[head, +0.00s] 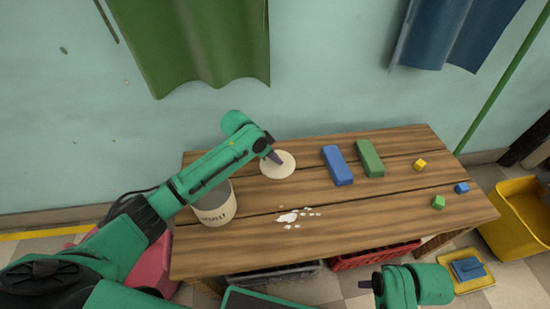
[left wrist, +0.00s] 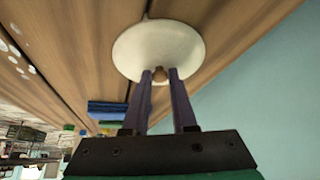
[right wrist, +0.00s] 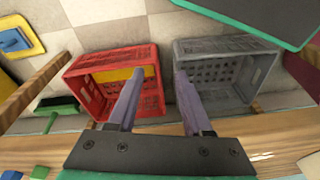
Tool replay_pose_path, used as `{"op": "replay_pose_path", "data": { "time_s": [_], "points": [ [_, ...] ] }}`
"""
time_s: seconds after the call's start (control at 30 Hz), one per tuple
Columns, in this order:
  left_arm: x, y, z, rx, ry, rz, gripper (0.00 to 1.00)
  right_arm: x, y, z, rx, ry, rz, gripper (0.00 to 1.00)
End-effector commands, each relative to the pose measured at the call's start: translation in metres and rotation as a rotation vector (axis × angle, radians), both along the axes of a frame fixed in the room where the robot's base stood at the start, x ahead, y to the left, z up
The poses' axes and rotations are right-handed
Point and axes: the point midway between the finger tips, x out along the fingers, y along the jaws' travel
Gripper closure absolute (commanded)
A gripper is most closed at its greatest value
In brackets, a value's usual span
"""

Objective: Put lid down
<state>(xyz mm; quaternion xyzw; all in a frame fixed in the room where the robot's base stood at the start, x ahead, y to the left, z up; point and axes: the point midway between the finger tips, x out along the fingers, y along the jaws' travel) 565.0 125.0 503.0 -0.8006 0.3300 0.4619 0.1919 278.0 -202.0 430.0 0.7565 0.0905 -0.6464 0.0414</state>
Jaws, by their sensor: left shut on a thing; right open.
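The round cream lid (head: 278,164) is at the back of the wooden table, right of the bucket. My left gripper (head: 275,157) is over it, and in the left wrist view its two fingers (left wrist: 160,74) are shut on the lid's small brown knob (left wrist: 159,73). The lid's disc (left wrist: 158,45) is very close to the planks; I cannot tell whether it touches them. The grey-white bucket (head: 215,205) stands open at the table's left, partly hidden by my left arm. My right gripper (head: 372,284) is open and empty off the table's front edge; its fingers (right wrist: 155,95) are wide apart.
Blue (head: 337,165) and green (head: 369,158) blocks stand right of the lid, with small cubes (head: 438,202) farther right. Red (right wrist: 115,80) and grey (right wrist: 225,70) crates sit below the front edge. The wall is close behind.

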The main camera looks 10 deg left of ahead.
Motion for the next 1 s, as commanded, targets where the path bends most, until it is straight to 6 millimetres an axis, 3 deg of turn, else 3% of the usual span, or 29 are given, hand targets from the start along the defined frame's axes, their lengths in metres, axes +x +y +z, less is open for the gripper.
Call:
{"op": "replay_pose_path", "data": {
  "time_s": [0.17, 0.2, 0.23, 0.27, 0.6, 0.77, 1.0],
  "points": [
    [0.0, 0.0, -0.002, 0.0, 0.0, 0.001, 1.0, 0.0, 0.0, 0.0, 0.0, -0.001, 0.0, 0.5],
    [0.0, 0.0, -0.002, 0.0, 0.0, 0.0, 0.59, 0.0, 0.0, 0.0, 0.0, -0.001, 0.0, 0.5],
    [0.0, 0.0, -0.002, 0.0, 0.0, 0.0, 0.48, 0.0, 0.0, 0.0, 0.0, -0.001, 0.0, 0.5],
    [0.0, 0.0, -0.002, -0.001, 0.001, 0.0, 0.45, 0.0, 0.0, 0.0, 0.0, -0.001, 0.0, 0.5],
    [-0.001, 0.001, 0.005, -0.001, 0.001, 0.0, 0.45, 0.001, 0.0, 0.001, 0.0, -0.003, -0.001, 0.5],
    [-0.01, 0.01, 0.03, 0.001, -0.001, 0.0, 0.45, 0.003, -0.002, -0.024, -0.011, 0.011, -0.008, 0.5],
    [-0.033, 0.033, 0.087, 0.002, 0.0, 0.0, 0.45, -0.002, -0.01, -0.077, -0.033, 0.022, -0.024, 0.5]
  ]
}}
